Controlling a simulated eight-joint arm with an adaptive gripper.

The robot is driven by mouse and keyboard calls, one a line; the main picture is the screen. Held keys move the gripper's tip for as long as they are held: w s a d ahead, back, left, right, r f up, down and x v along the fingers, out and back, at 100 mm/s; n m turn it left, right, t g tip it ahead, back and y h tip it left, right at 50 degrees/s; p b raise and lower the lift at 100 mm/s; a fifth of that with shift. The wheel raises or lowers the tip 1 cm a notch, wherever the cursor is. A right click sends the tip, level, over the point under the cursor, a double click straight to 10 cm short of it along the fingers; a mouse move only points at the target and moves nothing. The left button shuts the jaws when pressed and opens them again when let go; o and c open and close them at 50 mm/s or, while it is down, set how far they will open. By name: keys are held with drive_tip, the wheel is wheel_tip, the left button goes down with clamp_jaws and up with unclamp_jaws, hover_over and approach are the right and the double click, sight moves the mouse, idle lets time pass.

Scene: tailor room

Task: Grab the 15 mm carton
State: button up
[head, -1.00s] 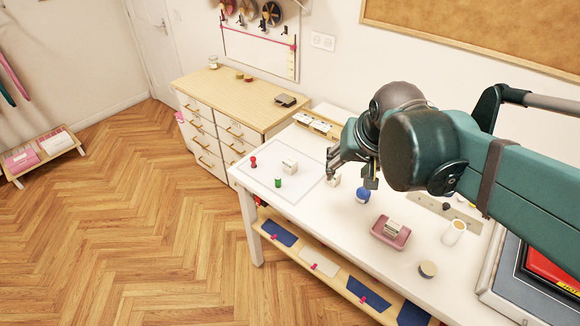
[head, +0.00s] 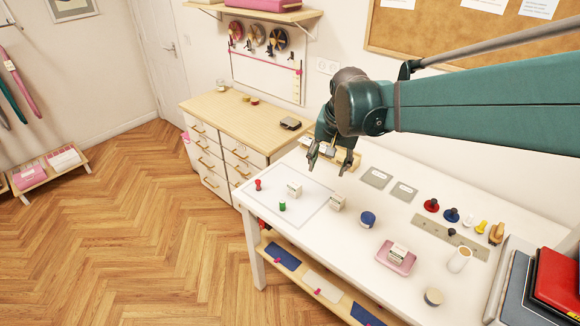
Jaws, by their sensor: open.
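Three small white cartons with dark print show; the print is too small to read, so I cannot tell which is the 15 mm one. One carton (head: 294,190) stands on the pale mat (head: 310,222). Another carton (head: 337,203) stands at the mat's right edge. A third carton (head: 398,251) sits in a pink tray (head: 386,261). My gripper (head: 328,169) is open and empty, fingers pointing down. In the picture it is above and between the first two cartons, apart from both.
A red spool (head: 258,185) and a green spool (head: 282,206) stand on the mat. A blue-topped round tin (head: 367,219), a white cup (head: 459,260) and a round tin (head: 433,297) stand on the white table. Grey cards (head: 377,178) and colored stamp-like pieces (head: 431,205) lie behind.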

drive_tip(key=w+a+f+m+g, duration=0.2)
drive_tip(key=w+a+f, duration=0.2)
drive_tip(key=w+f, duration=0.55)
drive_tip(key=m+g+p, duration=0.1)
drive_tip(key=m, duration=0.2)
hover_over(295, 184)
drive_tip(key=f, duration=1)
drive_tip(key=shift+s+d+f, duration=0.1)
drive_tip(key=shift+s+f, duration=0.1)
drive_tip(key=shift+f, duration=0.2)
drive_tip(key=shift+w+f, duration=0.15)
drive_tip(key=shift+f, duration=0.2)
drive_tip(key=shift+f, duration=1.3)
drive_tip(key=shift+f, duration=0.15)
drive_tip(key=shift+a+f+p, duration=0.2)
drive_tip(key=shift+f+p, duration=0.15)
drive_tip(key=shift+f, duration=2.1)
drive_tip(key=shift+c, duration=0.4)
